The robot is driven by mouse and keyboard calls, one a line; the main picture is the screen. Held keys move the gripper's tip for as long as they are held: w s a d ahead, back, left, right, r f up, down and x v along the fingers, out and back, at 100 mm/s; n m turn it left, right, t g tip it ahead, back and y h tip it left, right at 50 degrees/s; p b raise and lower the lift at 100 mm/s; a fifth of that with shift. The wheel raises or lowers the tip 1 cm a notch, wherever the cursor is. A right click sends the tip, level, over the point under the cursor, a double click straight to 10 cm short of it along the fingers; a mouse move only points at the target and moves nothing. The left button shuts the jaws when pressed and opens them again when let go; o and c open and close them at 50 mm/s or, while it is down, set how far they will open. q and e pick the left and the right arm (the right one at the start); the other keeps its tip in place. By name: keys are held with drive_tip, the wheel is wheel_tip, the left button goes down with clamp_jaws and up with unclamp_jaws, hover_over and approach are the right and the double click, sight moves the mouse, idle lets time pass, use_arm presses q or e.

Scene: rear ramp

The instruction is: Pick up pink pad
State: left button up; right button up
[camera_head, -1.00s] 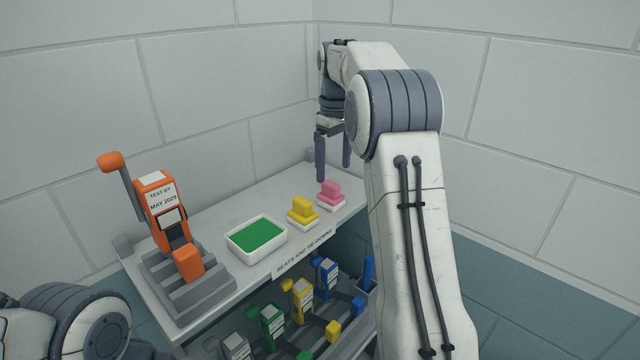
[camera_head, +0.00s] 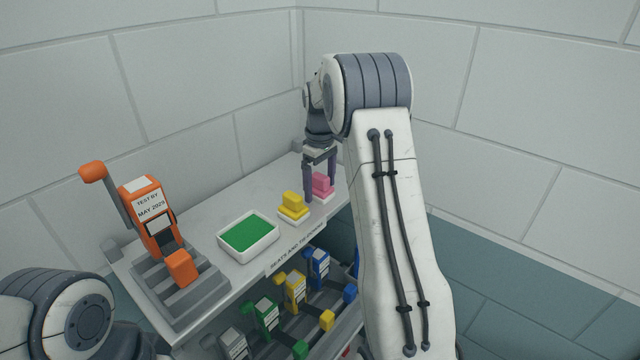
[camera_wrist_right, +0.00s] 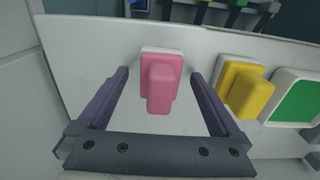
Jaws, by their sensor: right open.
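The pink pad (camera_head: 322,185) sits on a white base at the right end of the shelf top, beside the yellow pad. In the right wrist view the pink pad (camera_wrist_right: 161,85) lies between the two fingers, with a gap on either side. My right gripper (camera_head: 320,189) is open and empty, its fingers pointing down around the pad; it also fills the lower part of the right wrist view (camera_wrist_right: 161,82). In the head view one finger stands in front of part of the pad. My left arm shows at the lower left, but its gripper is out of view.
The yellow pad (camera_head: 293,206) on its white base stands close by. A white tray with a green surface (camera_head: 249,233) and an orange lever device (camera_head: 155,218) on grey steps are farther left. Coloured lever devices (camera_head: 294,287) fill the lower shelf. Walls stand close behind.

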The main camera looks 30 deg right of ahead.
sight(320, 175)
drive_tip(key=shift+f, duration=0.35)
drive_tip(key=c, duration=1.5)
drive_tip(key=shift+o, duration=0.2)
drive_tip(key=shift+r, duration=0.1)
wheel_tip(320, 175, up, 4)
drive_tip(key=shift+b, duration=1.1)
drive_tip(key=s+d+r+b, duration=0.3)
drive_tip(key=s+d+r, duration=0.4)
drive_tip(key=s+d, duration=0.1)
drive_tip(key=shift+s, duration=0.2)
